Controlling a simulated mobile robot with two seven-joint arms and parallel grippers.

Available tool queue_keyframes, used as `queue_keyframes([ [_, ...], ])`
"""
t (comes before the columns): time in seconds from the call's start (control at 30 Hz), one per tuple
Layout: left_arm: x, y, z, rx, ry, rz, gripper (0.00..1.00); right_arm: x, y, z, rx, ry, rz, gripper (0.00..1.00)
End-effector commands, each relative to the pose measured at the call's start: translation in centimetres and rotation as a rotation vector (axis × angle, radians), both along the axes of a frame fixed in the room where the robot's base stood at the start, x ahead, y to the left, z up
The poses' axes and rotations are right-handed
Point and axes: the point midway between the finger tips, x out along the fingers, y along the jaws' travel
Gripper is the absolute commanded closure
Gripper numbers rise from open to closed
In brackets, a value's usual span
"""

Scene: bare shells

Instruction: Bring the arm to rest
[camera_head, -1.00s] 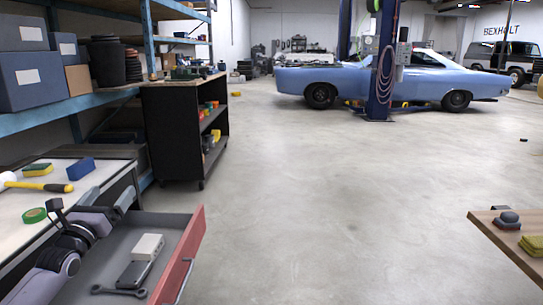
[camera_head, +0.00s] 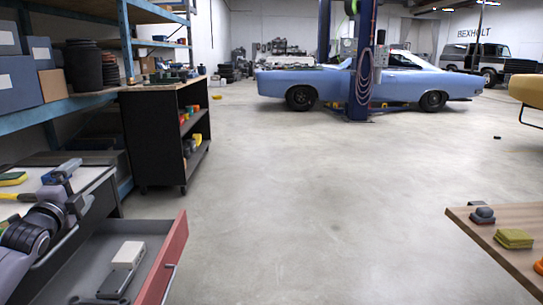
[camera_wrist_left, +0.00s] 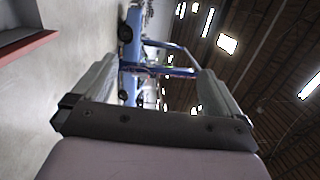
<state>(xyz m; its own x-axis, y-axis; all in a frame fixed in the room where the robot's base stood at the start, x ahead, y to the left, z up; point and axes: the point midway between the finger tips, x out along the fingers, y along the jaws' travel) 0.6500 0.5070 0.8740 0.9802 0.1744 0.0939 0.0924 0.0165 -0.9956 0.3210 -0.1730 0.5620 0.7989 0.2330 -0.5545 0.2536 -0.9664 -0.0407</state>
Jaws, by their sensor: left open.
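My left gripper (camera_head: 70,187) is at the lower left in the head view, over the near edge of the workbench and left of the open drawer. Its two fingers stand apart with nothing between them, as the left wrist view (camera_wrist_left: 160,78) also shows. That wrist view looks sideways across the room, with the car and ceiling beyond the fingers. My right gripper is in neither view.
The red-fronted drawer (camera_head: 172,258) stands open and holds a white box (camera_head: 129,254), a dark case and a wrench. The workbench (camera_head: 92,178) carries a sponge (camera_head: 12,179). A wooden table (camera_head: 520,250) is at the right. The middle floor is clear.

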Motion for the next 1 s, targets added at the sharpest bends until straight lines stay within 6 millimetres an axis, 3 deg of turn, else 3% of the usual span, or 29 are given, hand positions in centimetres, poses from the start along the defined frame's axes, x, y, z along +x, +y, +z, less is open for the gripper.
queue_keyframes([
  [0.3,-0.3,1.8,-2.1,-0.554,-0.016,0.075,0.0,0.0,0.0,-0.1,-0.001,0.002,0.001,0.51],
  [0.63,-1.0,3.1,-4.1,-0.986,-0.09,0.171,0.0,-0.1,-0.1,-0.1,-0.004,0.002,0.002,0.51],
  [0.7,-1.5,-0.1,-7.8,-0.993,-0.021,0.143,0.0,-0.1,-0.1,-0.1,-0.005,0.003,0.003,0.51],
  [0.87,-3.7,-6.2,-14.6,-1.034,0.104,0.096,0.0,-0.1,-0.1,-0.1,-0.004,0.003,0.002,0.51],
  [1.0,-7.5,-12.4,-20.8,-1.094,0.226,0.055,0.0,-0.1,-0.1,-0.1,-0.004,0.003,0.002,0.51],
])
